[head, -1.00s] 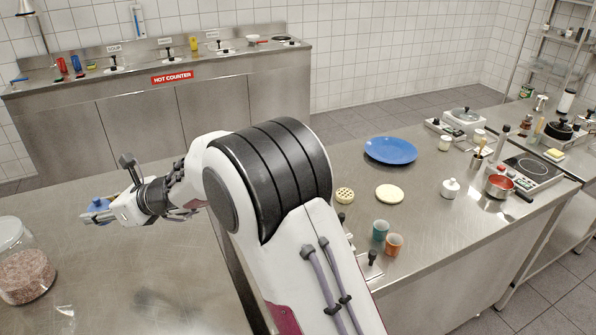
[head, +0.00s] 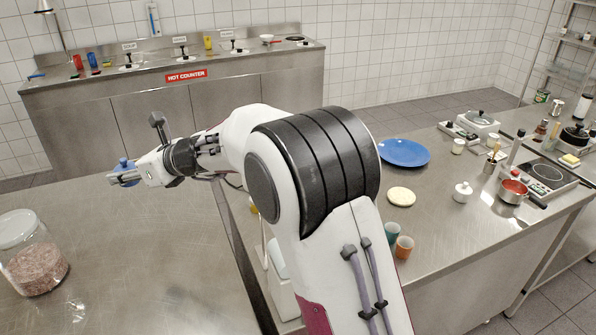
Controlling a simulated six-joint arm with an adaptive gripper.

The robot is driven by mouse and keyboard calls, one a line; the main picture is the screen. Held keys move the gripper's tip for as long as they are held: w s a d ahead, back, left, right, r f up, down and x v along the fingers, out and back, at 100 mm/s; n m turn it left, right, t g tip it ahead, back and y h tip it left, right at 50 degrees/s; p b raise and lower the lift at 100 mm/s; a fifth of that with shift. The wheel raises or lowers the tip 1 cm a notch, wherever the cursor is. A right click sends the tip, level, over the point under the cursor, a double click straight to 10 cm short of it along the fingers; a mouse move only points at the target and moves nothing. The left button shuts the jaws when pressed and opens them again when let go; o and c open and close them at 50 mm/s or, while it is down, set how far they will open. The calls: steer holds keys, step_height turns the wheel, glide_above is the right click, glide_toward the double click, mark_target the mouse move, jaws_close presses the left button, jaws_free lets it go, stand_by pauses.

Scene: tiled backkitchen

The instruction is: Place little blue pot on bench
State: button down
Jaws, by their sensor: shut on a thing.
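The little blue pot (head: 124,164) shows as a small blue shape at my gripper (head: 116,178), in the left of the head view. My gripper is shut on it and holds it over the far part of the left steel bench (head: 140,265). The gripper's fingers hide part of the pot. I cannot tell whether the pot touches the bench.
A big glass jar (head: 35,262) with a white lid stands at the bench's left. The bench middle is clear. On the right counter are a blue plate (head: 404,152), a pale round thing (head: 401,196), cups (head: 404,247) and a red pan (head: 513,190).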

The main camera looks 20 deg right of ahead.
steer(key=w+d+m+t+h, duration=0.1)
steer(key=w+d, duration=0.2)
steer(key=d, duration=0.5)
steer(key=w+d+m+t+h, duration=0.1)
steer(key=w+d, duration=0.2)
steer(key=d, duration=0.5)
steer(key=s+d+m+t+h, duration=0.1)
steer(key=s+d+m+h, duration=0.15)
steer(key=d, duration=1.95)
steer(key=s+d+m+t+h, duration=0.1)
steer(key=d+m+h, duration=0.2)
steer(key=d, duration=1.9)
step_height(320, 180, down, 11)
steer(key=shift+s+a, duration=0.15)
steer(key=shift+a, duration=0.2)
steer(key=shift+f, duration=3.15)
steer(key=shift+f, duration=1.9)
steer(key=shift+f, duration=0.15)
